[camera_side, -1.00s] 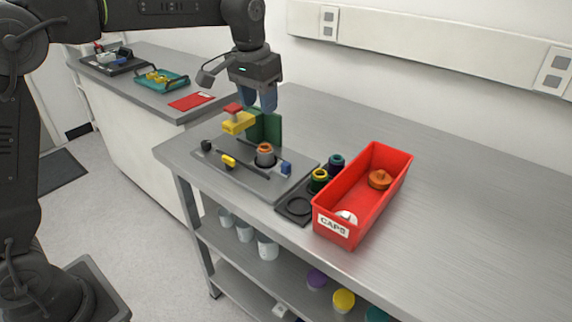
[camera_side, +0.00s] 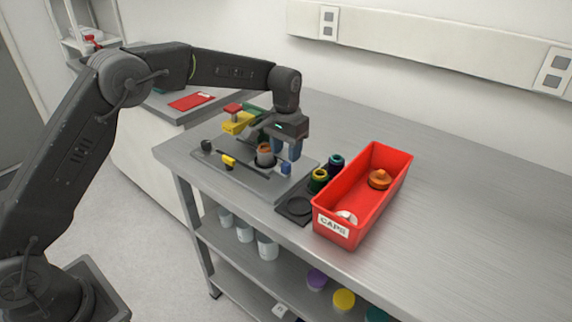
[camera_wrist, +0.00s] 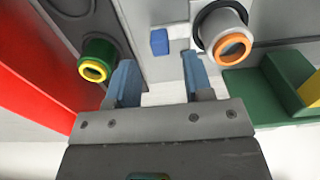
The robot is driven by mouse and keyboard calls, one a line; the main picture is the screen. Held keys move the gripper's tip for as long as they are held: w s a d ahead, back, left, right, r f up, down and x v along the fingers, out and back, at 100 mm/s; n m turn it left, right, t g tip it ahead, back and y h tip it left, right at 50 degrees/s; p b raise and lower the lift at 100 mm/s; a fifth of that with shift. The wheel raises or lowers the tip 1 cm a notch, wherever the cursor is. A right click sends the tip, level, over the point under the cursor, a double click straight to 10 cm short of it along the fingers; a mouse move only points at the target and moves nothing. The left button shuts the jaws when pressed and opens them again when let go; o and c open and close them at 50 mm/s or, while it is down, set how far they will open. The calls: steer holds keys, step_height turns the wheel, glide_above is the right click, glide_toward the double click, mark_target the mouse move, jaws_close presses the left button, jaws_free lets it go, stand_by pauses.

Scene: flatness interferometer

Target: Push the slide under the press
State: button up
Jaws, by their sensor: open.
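A grey cup with an orange ring (camera_side: 265,154) stands on the grey base plate (camera_side: 232,174); I cannot make out the slide's edges beneath it. The press, with a yellow arm (camera_side: 238,124), red top and green column, stands behind and left of the cup. A small blue block (camera_side: 286,169) sits near the plate's right end. My gripper (camera_side: 285,152) is open and empty, low over the plate's right rear side, right of the cup. In the wrist view, the blue block (camera_wrist: 159,42) shows between my fingers' lines, and the cup (camera_wrist: 225,30) lies just right of them.
A black holder (camera_side: 296,207) with a yellow-ringed green cup (camera_side: 318,180) and a dark blue cup (camera_side: 336,166) stands right of the plate. Beyond it is a red CAPS bin (camera_side: 345,235) holding caps. The bench to the right is clear.

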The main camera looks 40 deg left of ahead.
mark_target(286, 163)
step_height(286, 163, down, 5)
steer(key=shift+r, duration=0.1)
stand_by(0.3)
jaws_close()
stand_by(0.4)
